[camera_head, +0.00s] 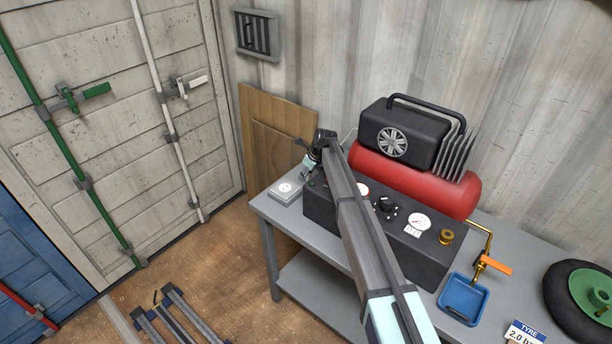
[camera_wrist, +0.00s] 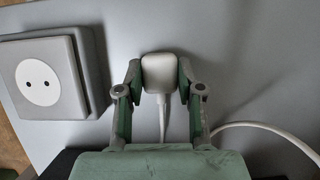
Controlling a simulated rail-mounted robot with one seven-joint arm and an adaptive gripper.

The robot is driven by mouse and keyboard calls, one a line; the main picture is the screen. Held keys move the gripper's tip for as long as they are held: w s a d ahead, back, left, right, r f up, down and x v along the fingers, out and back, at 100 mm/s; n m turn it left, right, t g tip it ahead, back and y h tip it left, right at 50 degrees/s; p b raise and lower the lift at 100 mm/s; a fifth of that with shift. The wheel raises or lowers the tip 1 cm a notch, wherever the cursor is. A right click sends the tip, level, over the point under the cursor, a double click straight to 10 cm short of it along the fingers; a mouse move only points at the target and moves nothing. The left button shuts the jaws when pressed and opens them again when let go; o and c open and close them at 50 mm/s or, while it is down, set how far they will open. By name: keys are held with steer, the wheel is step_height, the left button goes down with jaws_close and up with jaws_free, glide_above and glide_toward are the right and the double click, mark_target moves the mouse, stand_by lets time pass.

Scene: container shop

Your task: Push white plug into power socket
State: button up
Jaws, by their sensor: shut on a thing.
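The power socket (camera_head: 286,187) is a pale square box with a round white face, lying at the left end of the grey bench. In the wrist view the socket (camera_wrist: 42,84) is at the left, its round face showing two dark holes. The white plug (camera_wrist: 160,73) is a small rounded white block in the middle of the wrist view, to the right of the socket and apart from it. My gripper (camera_wrist: 159,88) is shut on the plug, one finger on each side. In the head view my gripper (camera_head: 309,166) is above the bench near the socket; the plug is hidden there.
A white cable (camera_wrist: 270,129) curves across the bench at the right. A black gauge box (camera_head: 420,250) stands beside the socket, with a red compressor tank (camera_head: 430,183) behind it. A blue tray (camera_head: 463,300) and a tyre (camera_head: 575,300) are further right. Bare bench (camera_wrist: 225,40) surrounds the plug.

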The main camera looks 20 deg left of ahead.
step_height(320, 180, up, 20)
steer(key=b, duration=0.5)
stand_by(0.3)
